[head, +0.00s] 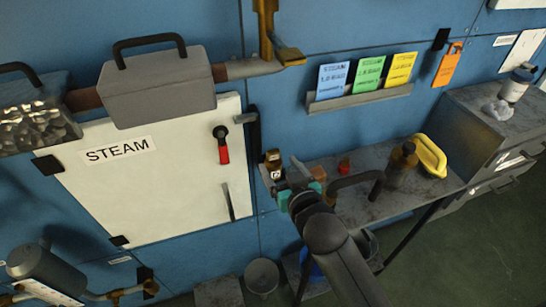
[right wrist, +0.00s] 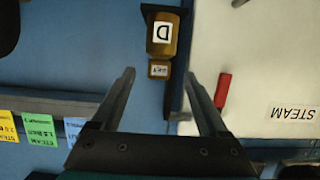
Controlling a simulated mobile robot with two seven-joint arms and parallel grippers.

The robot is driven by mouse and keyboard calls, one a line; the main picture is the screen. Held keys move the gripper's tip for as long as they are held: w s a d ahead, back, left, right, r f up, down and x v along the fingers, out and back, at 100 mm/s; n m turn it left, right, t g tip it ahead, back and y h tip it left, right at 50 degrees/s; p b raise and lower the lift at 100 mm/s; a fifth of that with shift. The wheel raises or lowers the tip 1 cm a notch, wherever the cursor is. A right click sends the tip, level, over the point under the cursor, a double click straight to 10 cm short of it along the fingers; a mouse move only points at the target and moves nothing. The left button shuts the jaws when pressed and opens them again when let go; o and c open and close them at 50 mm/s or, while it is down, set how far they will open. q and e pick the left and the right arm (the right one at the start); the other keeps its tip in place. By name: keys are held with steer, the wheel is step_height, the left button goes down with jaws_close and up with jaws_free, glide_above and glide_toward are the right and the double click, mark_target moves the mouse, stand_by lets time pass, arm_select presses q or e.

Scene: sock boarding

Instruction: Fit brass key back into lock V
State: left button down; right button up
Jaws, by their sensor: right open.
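A small brass lock body (head: 273,157) hangs on the blue wall just right of the STEAM panel. In the right wrist view this brass body (right wrist: 158,48) bears a white label whose letter looks like a D. A smaller brass piece (right wrist: 159,70) with a white tag sits against its end; I cannot tell whether it is the brass key. My right gripper (head: 287,176) is close to the lock. In the wrist view its open fingers (right wrist: 161,76) stand either side of the smaller piece, with gaps. No lock marked V is readable. My left gripper is not in view.
The white STEAM panel (head: 150,200) has a red-handled lever (head: 223,150) left of the lock. A rack (head: 360,97) of coloured cards is above. A grey bench (head: 430,192) at the right holds a brown bottle (head: 402,163) and a yellow item (head: 430,155).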

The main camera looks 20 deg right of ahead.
mark_target(274, 157)
steer(key=shift+b+x, duration=0.3)
steer(key=shift+x, duration=2.45)
steer(key=shift+r, duration=0.1)
jaws_close()
